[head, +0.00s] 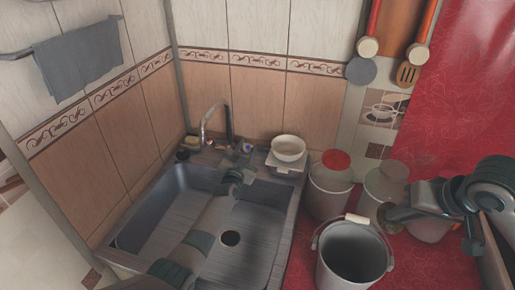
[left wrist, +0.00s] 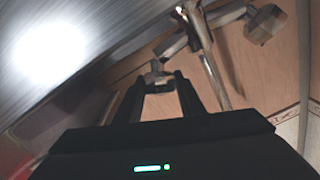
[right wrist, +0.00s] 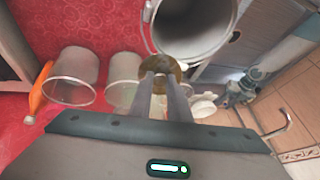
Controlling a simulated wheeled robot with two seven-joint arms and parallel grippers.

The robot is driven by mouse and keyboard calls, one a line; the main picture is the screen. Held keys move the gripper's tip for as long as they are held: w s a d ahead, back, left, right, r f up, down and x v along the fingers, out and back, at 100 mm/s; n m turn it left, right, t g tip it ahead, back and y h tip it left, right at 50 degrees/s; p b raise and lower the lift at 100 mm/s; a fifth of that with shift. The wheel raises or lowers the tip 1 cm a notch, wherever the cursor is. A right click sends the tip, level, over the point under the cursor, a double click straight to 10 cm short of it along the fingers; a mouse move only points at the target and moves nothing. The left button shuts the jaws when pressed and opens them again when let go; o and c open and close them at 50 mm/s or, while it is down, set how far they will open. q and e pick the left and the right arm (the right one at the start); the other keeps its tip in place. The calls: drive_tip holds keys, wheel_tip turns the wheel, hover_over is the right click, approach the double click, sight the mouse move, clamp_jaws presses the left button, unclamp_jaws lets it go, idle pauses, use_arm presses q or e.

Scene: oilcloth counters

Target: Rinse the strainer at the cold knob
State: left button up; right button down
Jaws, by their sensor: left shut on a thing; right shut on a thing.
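The tap (head: 207,122) rises behind the grey sink (head: 160,205); I see no water running from it. My left gripper (head: 246,160) reaches across the sink and is shut on a small knob (head: 246,148) right of the tap. The knob has a bluish tint, and it shows between the fingertips in the left wrist view (left wrist: 157,72). My right gripper (right wrist: 162,78) is shut on a brownish round thing (right wrist: 163,66), seemingly the strainer. It is right of the sink, over the counter by the bucket. The fingers hide part of it, and its handle is unclear.
A white bucket (head: 345,262) stands on the red counter (head: 310,275) right of the sink. Lidded canisters (head: 328,190) stand behind it. A white bowl (head: 288,148) sits at the sink's back right corner. Utensils (head: 407,72) hang on the wall. The sink's drain (head: 230,238) is uncovered.

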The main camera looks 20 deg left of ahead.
use_arm(q)
drive_tip(key=shift+n+y+b, duration=0.45)
drive_tip(key=shift+n+y, duration=1.05)
drive_tip(key=shift+y, duration=0.3)
use_arm(e)
drive_tip(key=shift+f, duration=0.4)
use_arm(q)
drive_tip(key=o, duration=1)
drive_tip(key=shift+o, duration=0.2)
drive_tip(key=shift+s, duration=0.1)
use_arm(e)
drive_tip(key=shift+r, duration=0.1)
use_arm(q)
drive_tip(key=shift+s+d+p, duration=0.15)
drive_tip(key=shift+s+p, duration=0.55)
drive_tip(key=shift+p, duration=0.15)
use_arm(e)
drive_tip(key=shift+r, duration=0.75)
use_arm(q)
drive_tip(key=p+v, duration=0.6)
drive_tip(key=v, duration=0.4)
drive_tip(key=shift+s+f, duration=0.2)
drive_tip(key=shift+f, duration=0.1)
use_arm(e)
wheel_tip(320, 180, up, 6)
drive_tip(key=shift+r, duration=0.2)
